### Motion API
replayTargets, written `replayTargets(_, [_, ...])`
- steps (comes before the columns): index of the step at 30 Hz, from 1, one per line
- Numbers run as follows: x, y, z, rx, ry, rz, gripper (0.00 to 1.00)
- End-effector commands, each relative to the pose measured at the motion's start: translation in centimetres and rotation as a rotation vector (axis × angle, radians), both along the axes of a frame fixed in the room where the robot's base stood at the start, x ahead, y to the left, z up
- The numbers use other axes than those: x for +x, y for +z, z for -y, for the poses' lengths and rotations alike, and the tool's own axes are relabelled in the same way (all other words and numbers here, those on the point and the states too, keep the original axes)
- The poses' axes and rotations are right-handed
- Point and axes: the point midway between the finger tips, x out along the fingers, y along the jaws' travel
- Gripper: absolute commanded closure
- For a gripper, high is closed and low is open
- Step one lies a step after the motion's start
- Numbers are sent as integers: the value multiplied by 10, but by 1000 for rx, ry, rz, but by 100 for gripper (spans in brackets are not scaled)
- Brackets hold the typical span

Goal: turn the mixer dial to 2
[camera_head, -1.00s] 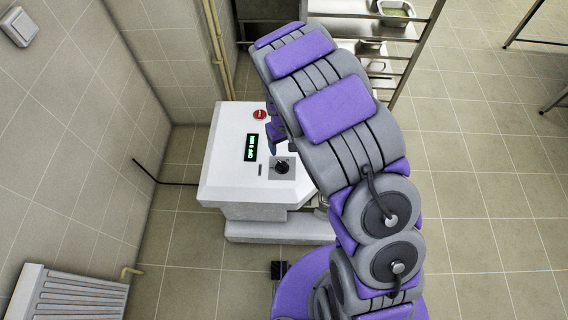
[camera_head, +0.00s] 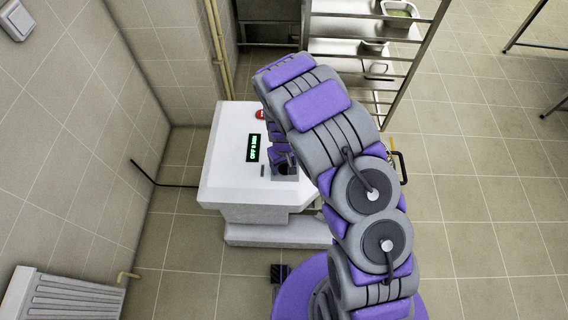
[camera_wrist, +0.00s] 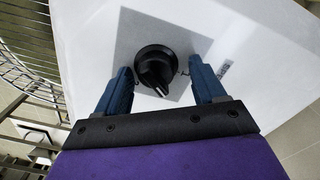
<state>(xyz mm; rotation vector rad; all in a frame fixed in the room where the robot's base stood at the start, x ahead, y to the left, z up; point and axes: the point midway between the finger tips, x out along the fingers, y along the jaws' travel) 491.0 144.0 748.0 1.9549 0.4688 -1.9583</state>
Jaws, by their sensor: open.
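The mixer (camera_head: 226,187) is a white machine with a green-lit display (camera_head: 253,149) on its top face; the display seems to read OFF 0 MIN. Its black dial (camera_wrist: 155,67) sits on a grey square plate in the wrist view. In the head view the dial is mostly hidden behind my gripper (camera_head: 283,165). In the wrist view my gripper (camera_wrist: 161,88) is open, with one blue finger on each side of the dial. Gaps show between the fingers and the dial, and nothing is held.
A red button (camera_head: 260,114) is on the mixer's top, partly covered by my arm. A metal shelf rack (camera_head: 405,60) with trays stands behind to the right. A tiled wall (camera_head: 75,120) is at left, with a white radiator (camera_head: 65,297) below.

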Motion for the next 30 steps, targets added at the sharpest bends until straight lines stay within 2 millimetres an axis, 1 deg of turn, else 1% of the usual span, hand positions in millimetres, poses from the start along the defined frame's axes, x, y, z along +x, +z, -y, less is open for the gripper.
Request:
replayTargets(3, [0,1,1,1,-1,0,31])
replayTargets(20, [1,0,0,0,0,2,85])
replayTargets(21, [1,0,0,1,-1,2,86])
replayTargets(26, [2,3,0,1,-45,2,86])
replayTargets(30, [3,6,0,1,-169,5,86])
